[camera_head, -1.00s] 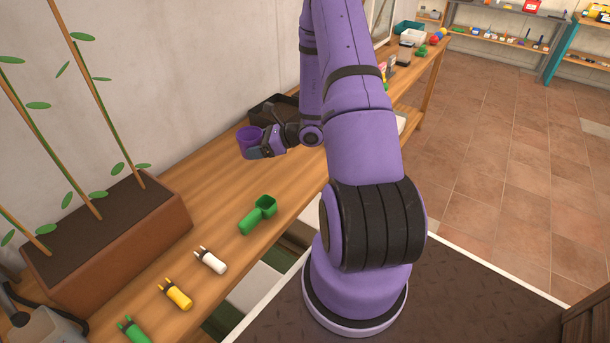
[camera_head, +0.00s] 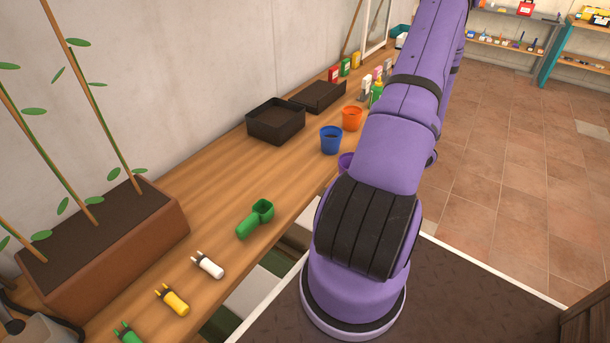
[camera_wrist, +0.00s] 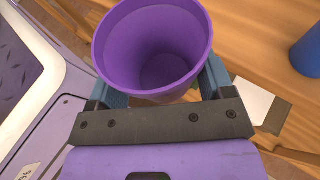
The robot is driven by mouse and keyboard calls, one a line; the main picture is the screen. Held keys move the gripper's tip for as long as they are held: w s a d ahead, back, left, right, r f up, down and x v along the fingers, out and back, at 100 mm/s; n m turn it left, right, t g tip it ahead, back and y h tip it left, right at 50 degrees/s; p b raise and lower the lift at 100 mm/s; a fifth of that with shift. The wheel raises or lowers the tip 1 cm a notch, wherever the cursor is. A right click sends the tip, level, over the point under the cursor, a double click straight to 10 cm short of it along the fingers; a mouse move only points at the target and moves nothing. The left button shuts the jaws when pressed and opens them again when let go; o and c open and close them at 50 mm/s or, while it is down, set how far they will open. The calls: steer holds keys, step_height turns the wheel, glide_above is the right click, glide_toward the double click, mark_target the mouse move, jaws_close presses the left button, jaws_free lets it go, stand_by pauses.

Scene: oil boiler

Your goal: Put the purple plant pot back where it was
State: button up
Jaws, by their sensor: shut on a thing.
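The purple plant pot (camera_wrist: 165,60) is between the two fingers of my gripper (camera_wrist: 160,90) in the wrist view. The gripper is shut on it, and the pot is empty with its opening facing the camera. In the head view a small part of the purple pot (camera_head: 346,160) shows at the table's front edge, beside the blue pot (camera_head: 331,140). My arm hides the rest of it and the gripper there. Whether the pot touches the table cannot be told.
An orange pot (camera_head: 352,118) stands behind the blue pot on the wooden table (camera_head: 200,185). A black tray (camera_head: 276,123) is to their left. A green scoop (camera_head: 257,218) and a brown planter (camera_head: 110,250) lie nearer. The table between scoop and tray is clear.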

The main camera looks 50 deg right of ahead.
glide_above(309, 178)
steer(key=shift+w+f, duration=0.1)
steer(key=shift+f, duration=2.4)
steer(key=shift+f, duration=0.1)
steer(key=o, duration=1)
